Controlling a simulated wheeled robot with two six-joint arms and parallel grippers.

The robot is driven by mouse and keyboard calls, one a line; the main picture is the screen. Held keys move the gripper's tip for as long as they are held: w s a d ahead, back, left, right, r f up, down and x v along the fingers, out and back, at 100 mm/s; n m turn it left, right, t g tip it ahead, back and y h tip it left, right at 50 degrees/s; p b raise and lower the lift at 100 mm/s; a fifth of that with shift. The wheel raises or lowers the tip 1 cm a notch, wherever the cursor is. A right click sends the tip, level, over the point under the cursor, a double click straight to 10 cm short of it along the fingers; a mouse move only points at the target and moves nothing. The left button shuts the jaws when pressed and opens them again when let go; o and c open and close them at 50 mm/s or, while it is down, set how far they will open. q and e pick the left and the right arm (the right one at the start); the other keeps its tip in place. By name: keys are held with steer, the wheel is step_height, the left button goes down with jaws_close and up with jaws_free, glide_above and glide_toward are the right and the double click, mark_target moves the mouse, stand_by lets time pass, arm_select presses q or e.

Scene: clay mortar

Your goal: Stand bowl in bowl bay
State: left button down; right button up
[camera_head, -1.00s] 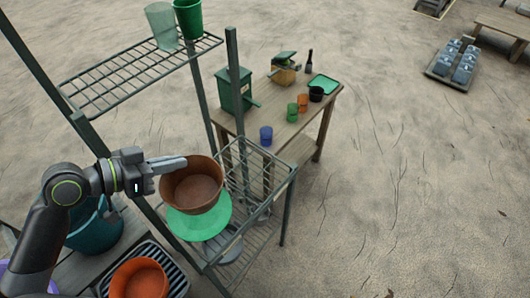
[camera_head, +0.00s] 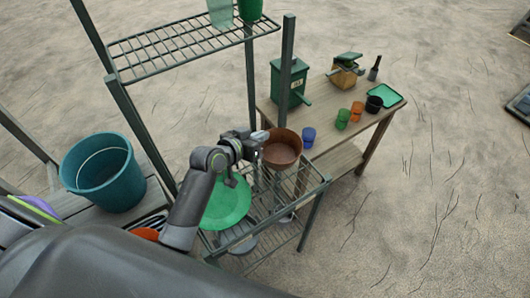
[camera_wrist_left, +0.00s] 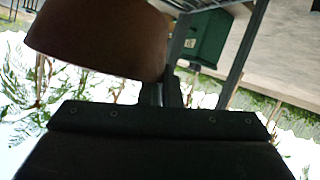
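The brown clay bowl (camera_head: 283,150) is held up by my left gripper (camera_head: 264,143) over the lower rack of the metal shelf, near its right end. In the left wrist view the bowl (camera_wrist_left: 100,38) fills the upper left, and the gripper fingers (camera_wrist_left: 162,92) are at its rim. The fingers look closed on the rim. The lower rack (camera_head: 292,190) has wire dividers, and the bowl is above or beside them; I cannot tell the height. My right gripper is not in view.
A wooden table (camera_head: 325,110) with a green box (camera_head: 289,84), several cups and a green tray (camera_head: 385,96) stands behind. A teal bucket (camera_head: 103,172) stands at left. An upper wire shelf (camera_head: 180,50) hangs above.

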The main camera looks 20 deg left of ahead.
arm_select(q)
steer(key=shift+f, duration=2.65)
steer(key=shift+f+b, duration=0.2)
steer(key=shift+b, duration=0.15)
steer(key=c, duration=1.6)
jaws_free()
steer(key=shift+c, duration=0.2)
steer(key=shift+r, duration=0.15)
steer(key=shift+s+r, duration=0.1)
steer(key=shift+r, duration=0.05)
steer(key=v, duration=1.1)
steer(key=shift+s+a, duration=0.15)
steer(key=shift+s, duration=0.25)
